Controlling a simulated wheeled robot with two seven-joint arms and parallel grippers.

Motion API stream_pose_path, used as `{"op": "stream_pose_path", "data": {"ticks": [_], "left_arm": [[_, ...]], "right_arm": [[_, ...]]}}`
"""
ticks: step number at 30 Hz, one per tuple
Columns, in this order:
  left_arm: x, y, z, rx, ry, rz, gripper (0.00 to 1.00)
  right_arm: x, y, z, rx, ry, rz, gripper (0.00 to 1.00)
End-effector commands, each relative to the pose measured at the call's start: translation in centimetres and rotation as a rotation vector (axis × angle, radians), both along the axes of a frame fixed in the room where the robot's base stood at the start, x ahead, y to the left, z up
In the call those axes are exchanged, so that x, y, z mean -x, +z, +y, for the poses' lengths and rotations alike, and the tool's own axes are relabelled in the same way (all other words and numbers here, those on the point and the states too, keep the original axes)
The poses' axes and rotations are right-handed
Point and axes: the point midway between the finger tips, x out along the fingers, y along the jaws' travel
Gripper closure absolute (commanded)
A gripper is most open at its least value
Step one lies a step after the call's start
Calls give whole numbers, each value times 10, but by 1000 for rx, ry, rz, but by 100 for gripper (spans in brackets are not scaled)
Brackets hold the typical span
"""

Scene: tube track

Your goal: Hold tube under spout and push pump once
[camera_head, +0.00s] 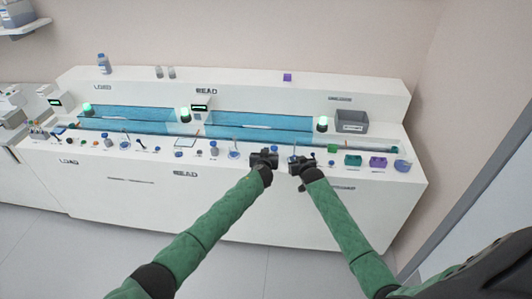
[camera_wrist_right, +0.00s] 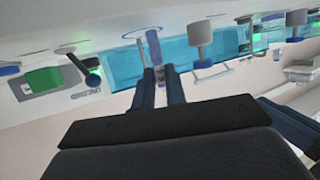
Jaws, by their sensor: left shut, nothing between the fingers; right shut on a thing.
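My right gripper (camera_head: 297,161) is at the front edge of the white bench, right of the middle. In the right wrist view its fingers (camera_wrist_right: 160,88) are shut on a slim blue-grey tube (camera_wrist_right: 154,46), which sticks out beyond the fingertips. Beside the tube in that view is a grey cylinder with a blue cap and thin side arm, apparently the pump bottle (camera_wrist_right: 199,38). A gap separates it from the tube. My left gripper (camera_head: 264,158) is shut and empty, just left of the right one. The spout's exact position over the tube is unclear.
The white bench (camera_head: 130,179) carries a row of small labware along its front. Blue tanks (camera_head: 258,127) lie behind it. A green box (camera_head: 353,160), a purple box (camera_head: 378,162) and a blue bowl (camera_head: 402,166) stand to the right. A grey bin (camera_head: 352,121) sits farther back.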

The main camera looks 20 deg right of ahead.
Motion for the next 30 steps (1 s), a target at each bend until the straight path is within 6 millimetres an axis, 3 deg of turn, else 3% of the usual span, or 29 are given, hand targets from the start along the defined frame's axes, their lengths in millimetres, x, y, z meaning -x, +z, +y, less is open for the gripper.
{"op": "stream_pose_path", "data": {"ticks": [13,30], "left_arm": [[0,4,0,0,0,0,100],[0,37,0,0,0,0,100]], "right_arm": [[2,3,1,0,0,0,100],[18,33,11,1,0,0,100]]}}
